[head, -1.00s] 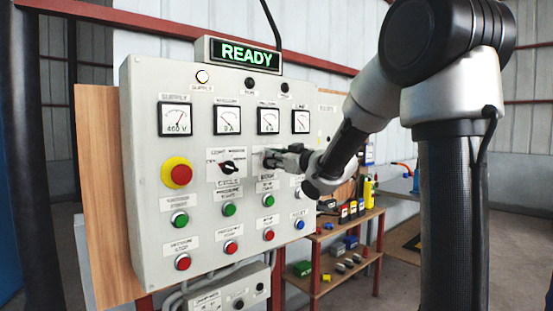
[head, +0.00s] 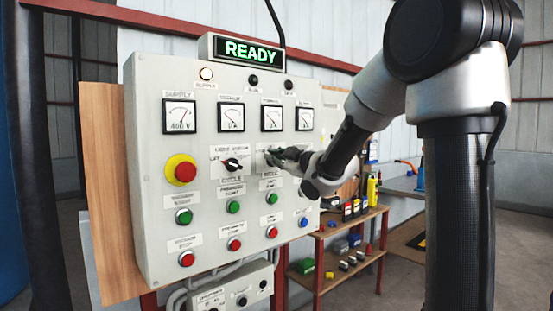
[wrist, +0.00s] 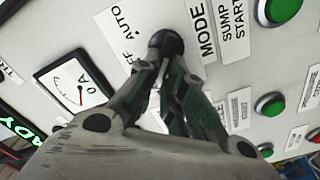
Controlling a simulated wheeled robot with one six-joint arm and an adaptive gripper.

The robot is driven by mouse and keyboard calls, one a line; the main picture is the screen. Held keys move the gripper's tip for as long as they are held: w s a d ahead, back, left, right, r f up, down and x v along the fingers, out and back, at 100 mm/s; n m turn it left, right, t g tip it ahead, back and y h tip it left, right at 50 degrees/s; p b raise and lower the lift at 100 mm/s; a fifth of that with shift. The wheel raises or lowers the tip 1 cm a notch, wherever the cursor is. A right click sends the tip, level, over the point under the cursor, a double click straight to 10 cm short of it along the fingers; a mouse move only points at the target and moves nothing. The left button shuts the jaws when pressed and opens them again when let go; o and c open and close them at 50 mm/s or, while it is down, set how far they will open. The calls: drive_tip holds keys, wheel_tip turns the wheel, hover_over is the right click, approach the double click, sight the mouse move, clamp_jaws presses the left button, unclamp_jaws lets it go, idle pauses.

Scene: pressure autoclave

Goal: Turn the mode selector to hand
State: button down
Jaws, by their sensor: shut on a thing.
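The mode selector is a round black knob (wrist: 168,42) on the grey panel face, between an AUTO label and a MODE label in the wrist view. An OFF label beside it is partly covered by a finger. My gripper (wrist: 170,60) is shut on the knob, its two fingertips meeting at its edge. In the head view my gripper (head: 276,157) reaches the panel from the right and hides most of the selector. The knob's pointer and the HAND label cannot be made out.
The control panel (head: 145,140) carries a lit READY sign (head: 250,51), gauges, a second black selector (head: 232,164), a red emergency button (head: 185,171) and several green and red buttons. A shelf (head: 335,281) with small items stands at right.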

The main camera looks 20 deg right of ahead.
idle(0.4)
drive_tip(key=c, duration=1.5)
unclamp_jaws()
drive_tip(key=shift+s, duration=0.15)
drive_tip(key=v, duration=1.1)
drive_tip(key=shift+s+d, duration=0.15)
drive_tip(key=shift+s, duration=0.15)
